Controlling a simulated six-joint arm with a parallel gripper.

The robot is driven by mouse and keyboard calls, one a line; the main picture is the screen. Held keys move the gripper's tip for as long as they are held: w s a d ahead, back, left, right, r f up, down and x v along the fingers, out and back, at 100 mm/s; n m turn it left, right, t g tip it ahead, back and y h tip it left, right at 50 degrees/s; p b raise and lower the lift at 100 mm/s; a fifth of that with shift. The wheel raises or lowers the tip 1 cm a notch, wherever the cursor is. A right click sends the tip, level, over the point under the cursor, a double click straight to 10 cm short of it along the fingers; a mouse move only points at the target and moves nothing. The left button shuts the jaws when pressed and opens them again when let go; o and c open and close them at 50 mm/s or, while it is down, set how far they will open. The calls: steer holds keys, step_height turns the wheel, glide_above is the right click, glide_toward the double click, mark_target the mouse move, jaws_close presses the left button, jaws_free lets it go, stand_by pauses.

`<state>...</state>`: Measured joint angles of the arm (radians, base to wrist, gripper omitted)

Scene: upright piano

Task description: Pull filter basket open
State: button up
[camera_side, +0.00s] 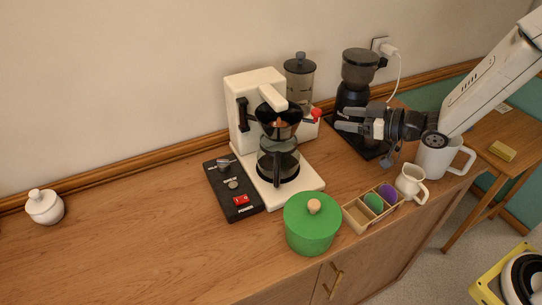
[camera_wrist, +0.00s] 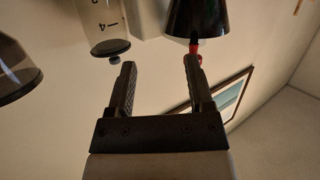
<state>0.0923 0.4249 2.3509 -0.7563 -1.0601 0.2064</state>
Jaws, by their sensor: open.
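The white coffee maker (camera_side: 245,130) stands against the wall in the side view. Its dark filter basket (camera_side: 280,122) sits above the glass carafe (camera_side: 279,162). A red tip (camera_side: 316,113) shows to the basket's right. My gripper (camera_side: 338,118) is to the right of this red tip, apart from it, with fingers pointing left. In the wrist view my gripper (camera_wrist: 160,75) is open, with nothing between its fingers. A dark cone, which looks like the basket, is at the top right, and a red piece (camera_wrist: 193,47) shows near the right fingertip.
A clear water tank (camera_side: 300,78) stands behind the basket. A black grinder (camera_side: 360,70) is close behind my gripper. A switch box (camera_side: 233,188), green pot (camera_side: 312,225), pod tray (camera_side: 358,215), small jug (camera_side: 410,182) and white mug (camera_side: 436,160) are nearby. The counter's left is mostly clear.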

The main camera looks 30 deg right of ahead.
mark_target(307, 119)
steer(key=shift+s+a+r+n+y, duration=0.15)
steer(key=shift+a+r+n+y, duration=0.2)
steer(key=shift+y, duration=0.4)
steer(key=shift+s+a+r+n+y, duration=0.2)
steer(key=shift+a+r+n+y, duration=0.1)
steer(key=shift+a+y, duration=0.3)
steer(key=shift+s+a+r+n+y, duration=0.15)
steer(key=shift+a+r+n+y, duration=0.15)
steer(key=shift+y, duration=0.55)
steer(key=shift+x, duration=3.9)
steer(key=shift+f, duration=0.15)
steer(key=shift+s, duration=0.1)
jaws_close()
